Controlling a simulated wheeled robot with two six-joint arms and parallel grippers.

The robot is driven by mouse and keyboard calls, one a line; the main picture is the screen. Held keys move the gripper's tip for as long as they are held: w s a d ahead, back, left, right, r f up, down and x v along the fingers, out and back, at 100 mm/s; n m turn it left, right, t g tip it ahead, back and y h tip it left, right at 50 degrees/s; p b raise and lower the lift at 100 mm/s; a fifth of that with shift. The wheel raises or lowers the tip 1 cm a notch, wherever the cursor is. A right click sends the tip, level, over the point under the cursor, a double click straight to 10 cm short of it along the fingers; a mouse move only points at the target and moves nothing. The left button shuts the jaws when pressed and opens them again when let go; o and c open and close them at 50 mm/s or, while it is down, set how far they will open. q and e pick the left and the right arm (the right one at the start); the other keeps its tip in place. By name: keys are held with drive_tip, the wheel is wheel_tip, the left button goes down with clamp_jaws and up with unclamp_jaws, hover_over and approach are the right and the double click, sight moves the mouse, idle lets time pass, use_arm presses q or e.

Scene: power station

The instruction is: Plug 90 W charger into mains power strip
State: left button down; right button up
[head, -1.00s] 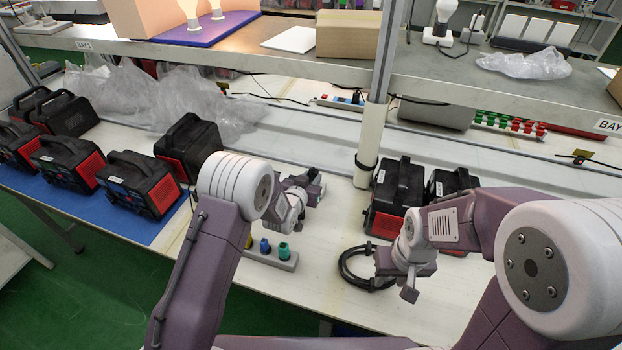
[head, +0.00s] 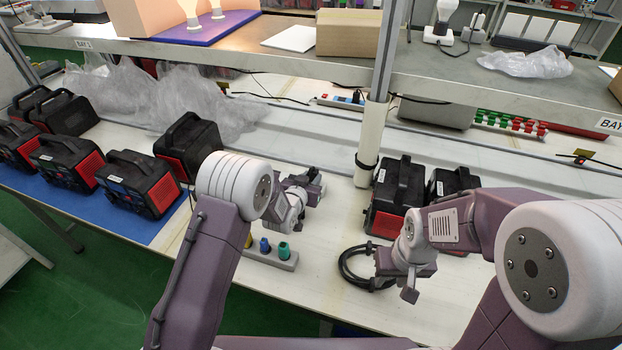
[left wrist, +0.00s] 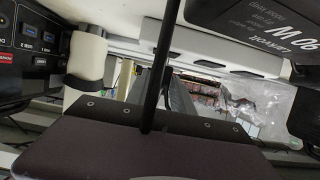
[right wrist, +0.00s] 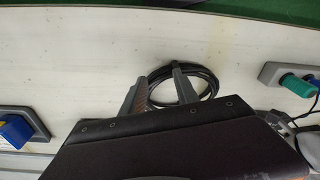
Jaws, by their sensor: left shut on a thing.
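The black charger (left wrist: 285,42), with "90 W" printed upside down, fills the upper right of the left wrist view. A dark cable (left wrist: 163,60) runs down the middle of that view. A white strip (head: 336,103) with blue and red parts, apparently the mains power strip, lies at the back of the bench. My right gripper (right wrist: 158,75) is open and empty above a coiled black cable (right wrist: 207,76), which also shows in the head view (head: 347,268).
A grey holder (head: 283,262) with coloured plugs stands at the bench's front. Black-and-red power stations (head: 395,195) stand right of the white post (head: 370,145), more at the left (head: 145,185). Clear plastic wrap (head: 170,105) lies behind. The shelf (head: 480,90) overhangs the back.

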drive_tip(key=shift+f, duration=0.1)
use_arm(q)
drive_tip(key=shift+f+b, duration=0.6)
drive_tip(key=shift+b, duration=0.05)
use_arm(e)
drive_tip(key=shift+f, duration=0.5)
use_arm(q)
drive_tip(key=shift+f, duration=0.25)
use_arm(e)
drive_tip(key=shift+f, duration=0.3)
use_arm(q)
drive_tip(key=c, duration=1)
unclamp_jaws()
wheel_tip(320, 180, up, 5)
drive_tip(key=shift+f, duration=0.15)
use_arm(e)
drive_tip(key=shift+r, duration=0.4)
drive_tip(key=shift+r+p, duration=0.55)
drive_tip(key=shift+p, duration=0.1)
use_arm(q)
drive_tip(key=s+d+r, duration=0.2)
drive_tip(key=d, duration=0.1)
drive_tip(key=s+d+r, duration=0.2)
drive_tip(key=d, duration=0.1)
drive_tip(key=s+d+r, duration=0.2)
drive_tip(key=d, duration=0.2)
drive_tip(key=shift+r, duration=0.15)
